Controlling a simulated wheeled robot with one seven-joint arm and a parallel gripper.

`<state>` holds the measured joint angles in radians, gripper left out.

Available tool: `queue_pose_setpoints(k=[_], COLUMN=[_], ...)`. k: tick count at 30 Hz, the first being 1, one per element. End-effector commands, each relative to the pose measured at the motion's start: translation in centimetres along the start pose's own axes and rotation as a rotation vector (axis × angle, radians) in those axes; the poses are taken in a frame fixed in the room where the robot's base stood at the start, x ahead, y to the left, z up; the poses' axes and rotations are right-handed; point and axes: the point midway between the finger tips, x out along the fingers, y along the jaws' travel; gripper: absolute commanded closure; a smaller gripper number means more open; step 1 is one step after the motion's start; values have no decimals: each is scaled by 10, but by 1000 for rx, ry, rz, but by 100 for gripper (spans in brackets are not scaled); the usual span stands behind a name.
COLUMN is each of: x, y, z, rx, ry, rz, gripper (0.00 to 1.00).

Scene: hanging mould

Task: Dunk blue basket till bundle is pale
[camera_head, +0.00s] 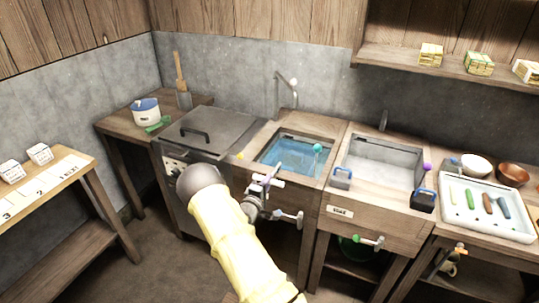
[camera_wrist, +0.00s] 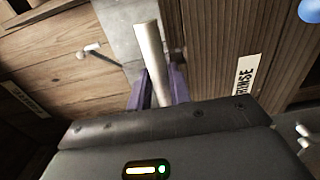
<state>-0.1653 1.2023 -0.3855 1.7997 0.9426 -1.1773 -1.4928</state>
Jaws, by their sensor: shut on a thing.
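My gripper (camera_head: 264,186) is in front of the wooden cabinet, just below the front edge of the basin of blue liquid (camera_head: 290,158). Its purple fingers (camera_wrist: 158,88) are shut on a pale round rod (camera_wrist: 151,60), which looks like a handle. What the rod belongs to is not clear. A small grey item with a blue top (camera_head: 342,178) hangs at the left front of the grey basin, and a dark one with a blue top (camera_head: 423,201) at its right front. I cannot tell whether either is the blue basket. No bundle can be made out.
The grey basin (camera_head: 352,153) stands right of the blue one. A lidded unit (camera_head: 207,132) is at left. Valve levers (camera_head: 368,241) stick out in front. A white tray (camera_head: 486,222) of coloured tools is at right. A label reading RINSE (camera_wrist: 244,75) shows in the wrist view.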

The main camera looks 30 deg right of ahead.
Motion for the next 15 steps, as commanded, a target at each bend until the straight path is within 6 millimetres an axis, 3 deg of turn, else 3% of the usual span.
queue_pose_setpoints(k=[1,15], x=[0,1], y=[11,64], z=[-1,-2], rx=[1,5], ry=[1,2], rz=[4,11], gripper=[93,93])
